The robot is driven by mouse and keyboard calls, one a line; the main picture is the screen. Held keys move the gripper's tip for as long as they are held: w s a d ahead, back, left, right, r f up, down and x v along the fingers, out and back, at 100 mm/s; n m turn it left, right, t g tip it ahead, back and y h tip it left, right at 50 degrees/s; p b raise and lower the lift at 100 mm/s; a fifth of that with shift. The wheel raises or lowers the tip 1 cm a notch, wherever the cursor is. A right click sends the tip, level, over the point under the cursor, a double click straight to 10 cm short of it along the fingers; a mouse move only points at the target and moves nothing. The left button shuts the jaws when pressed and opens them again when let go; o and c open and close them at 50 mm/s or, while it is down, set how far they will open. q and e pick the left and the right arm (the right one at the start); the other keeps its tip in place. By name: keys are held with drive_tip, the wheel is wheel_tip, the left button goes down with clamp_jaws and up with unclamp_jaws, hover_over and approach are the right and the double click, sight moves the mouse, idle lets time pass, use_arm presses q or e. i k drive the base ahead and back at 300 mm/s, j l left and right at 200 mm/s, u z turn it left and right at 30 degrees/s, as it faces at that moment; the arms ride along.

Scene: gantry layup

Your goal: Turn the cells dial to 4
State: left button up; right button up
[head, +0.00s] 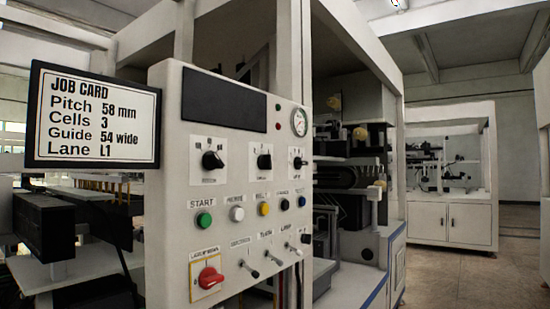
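A grey control panel (238,215) carries three black dials in a row: a left dial (212,160), a middle dial (264,161) and a right dial (299,162). Each sits on a white plate whose lettering is too small to read, so I cannot tell which is the cells dial or where it points. A job card (93,117) at the left reads Pitch 58 mm, Cells 3, Guide 54 wide, Lane L1. Neither of my grippers is in view.
Below the dials are a green START button (204,220) and several other buttons. Lower down are a red rotary switch (209,277) and small toggle levers. A dark screen (224,100) and a gauge (299,122) are above. Open floor (475,275) lies at the right.

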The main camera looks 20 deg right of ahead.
sight(264, 162)
drive_tip(key=i+l+u, duration=0.25)
drive_tip(key=l, duration=0.45)
drive_tip(key=i+l+u, duration=0.1)
drive_tip(key=l+u, duration=0.2)
drive_tip(key=l, duration=0.4)
drive_tip(key=l+u, duration=0.25)
drive_tip(key=l, duration=0.5)
drive_tip(key=l+u, duration=0.15)
drive_tip(key=l, duration=0.2)
drive_tip(key=k+l+u, duration=0.15)
drive_tip(key=l, duration=0.25)
drive_tip(key=l+u, duration=0.15)
drive_tip(key=l, duration=0.2)
